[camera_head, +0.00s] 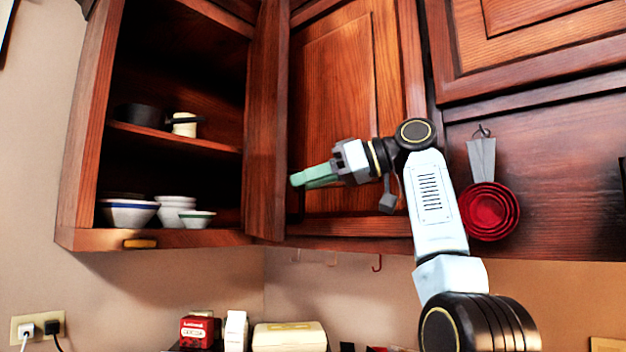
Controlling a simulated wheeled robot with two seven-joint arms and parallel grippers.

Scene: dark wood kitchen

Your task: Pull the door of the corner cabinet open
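The corner cabinet's door (345,80) is a reddish-brown wood panel with a raised centre, behind my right gripper. A dark strip shows low along its left edge; I cannot tell whether it is a gap or shadow. My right gripper (297,180) points left with its green fingers in front of the door's lower left part, near that edge. The fingers look close together, but their gap is unclear. I see nothing between them and cannot tell whether they touch the door. My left gripper is out of view.
An open cabinet (84,150) at left holds a dark pan (138,115), a cream mug (185,125) and several bowls (130,213). Red measuring cups (488,211) hang at right. A red tin (197,331) and a cream box (290,337) stand below.

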